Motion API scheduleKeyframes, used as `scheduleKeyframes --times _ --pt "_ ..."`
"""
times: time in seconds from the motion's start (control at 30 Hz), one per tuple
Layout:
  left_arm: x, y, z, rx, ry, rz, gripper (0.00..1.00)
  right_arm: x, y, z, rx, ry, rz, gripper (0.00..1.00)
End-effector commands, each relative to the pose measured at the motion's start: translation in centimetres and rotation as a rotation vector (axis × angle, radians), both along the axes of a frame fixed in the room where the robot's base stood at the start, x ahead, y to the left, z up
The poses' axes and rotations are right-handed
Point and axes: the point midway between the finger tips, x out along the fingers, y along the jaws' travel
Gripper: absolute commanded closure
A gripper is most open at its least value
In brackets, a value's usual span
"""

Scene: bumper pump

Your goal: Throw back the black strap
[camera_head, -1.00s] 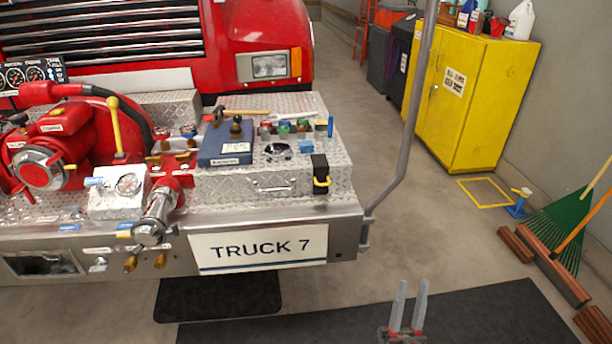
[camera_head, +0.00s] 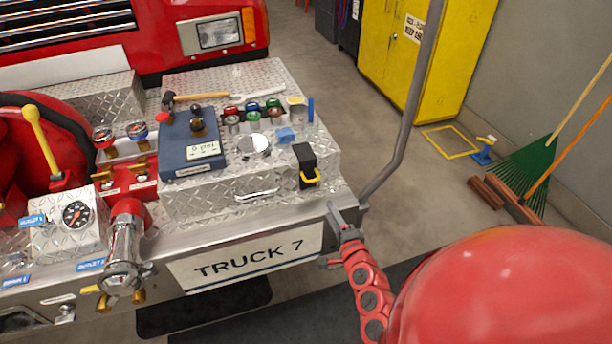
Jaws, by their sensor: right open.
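The black strap (camera_head: 305,161) lies over the front right corner of the diamond-plate box (camera_head: 215,198) on the truck's bumper. It hangs down the box's front face, with a yellow pull loop (camera_head: 311,177) at its lower end. My right gripper (camera_head: 334,238) is open and empty, in front of the bumper near the right end of the TRUCK 7 plate, below the strap and apart from it. My left gripper is not in view.
A grey upright pole (camera_head: 412,110) rises from the bumper's right corner, close to my right gripper. On the box are a blue case (camera_head: 190,150), a hammer (camera_head: 200,97) and several small coloured items.

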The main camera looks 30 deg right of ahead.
Motion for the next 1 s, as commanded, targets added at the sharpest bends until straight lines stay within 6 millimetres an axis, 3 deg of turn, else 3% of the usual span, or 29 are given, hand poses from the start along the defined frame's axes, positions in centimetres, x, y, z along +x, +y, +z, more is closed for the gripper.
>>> scheduleKeyframes --times 0.3,0.6,0.8,1.0 --pt "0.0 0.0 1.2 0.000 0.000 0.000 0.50 6.7 -1.5 -0.3 -0.005 -0.004 0.000 0.57" --pt "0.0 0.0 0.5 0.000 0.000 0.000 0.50 12.4 -2.9 -1.0 -0.006 -0.006 -0.002 0.57" --pt "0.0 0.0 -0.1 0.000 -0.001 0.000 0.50 14.4 -3.5 -1.3 -0.007 -0.005 -0.003 0.57" --pt "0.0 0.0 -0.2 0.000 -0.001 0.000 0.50 15.0 -3.6 -1.2 -0.007 -0.005 -0.003 0.57"
